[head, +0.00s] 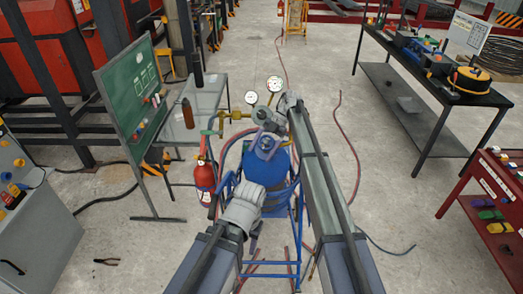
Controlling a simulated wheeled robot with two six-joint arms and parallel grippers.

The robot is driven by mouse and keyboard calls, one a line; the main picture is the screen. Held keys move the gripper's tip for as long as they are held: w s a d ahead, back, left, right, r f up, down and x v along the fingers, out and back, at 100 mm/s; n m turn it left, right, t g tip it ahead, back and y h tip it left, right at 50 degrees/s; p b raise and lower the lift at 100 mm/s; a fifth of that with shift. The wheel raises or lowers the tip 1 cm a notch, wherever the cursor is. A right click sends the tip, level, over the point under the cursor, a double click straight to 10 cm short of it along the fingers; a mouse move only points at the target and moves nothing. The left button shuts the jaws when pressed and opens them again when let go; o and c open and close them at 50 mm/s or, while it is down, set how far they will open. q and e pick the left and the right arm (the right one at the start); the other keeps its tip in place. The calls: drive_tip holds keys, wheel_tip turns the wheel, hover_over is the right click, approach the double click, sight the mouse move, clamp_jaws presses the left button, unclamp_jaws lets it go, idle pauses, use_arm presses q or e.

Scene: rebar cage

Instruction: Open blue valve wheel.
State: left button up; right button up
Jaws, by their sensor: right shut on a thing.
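The blue gas cylinder (266,172) stands upright in a blue trolley frame at the middle of the head view. The blue valve wheel (266,143) is at its top, partly covered by my gripper. My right gripper (263,147) reaches down over the cylinder top from the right arm and is shut on the wheel. Two round gauges and brass fittings (235,116) sit just behind and left of it. My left gripper (254,238) hangs low in front of the cylinder, apart from the wheel; its fingers are too small and hidden to read.
A red fire extinguisher (205,182) is close left of the cylinder. A green board (130,90) and glass table (205,100) stand further left. Red hoses (357,155) run over the floor. A black workbench (440,88) and red rack (490,192) are right.

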sight(267, 142)
drive_tip(key=o, duration=1.2)
drive_tip(key=shift+c, duration=0.2)
drive_tip(key=p+v, duration=0.5)
drive_tip(key=v, duration=0.2)
drive_tip(key=shift+a+r+p, duration=0.1)
drive_tip(key=shift+r+p, duration=0.05)
drive_tip(key=shift+p, duration=0.15)
drive_tip(key=shift+w+d+r, duration=0.1)
drive_tip(key=shift+d+r, duration=0.1)
drive_tip(key=shift+d, duration=0.05)
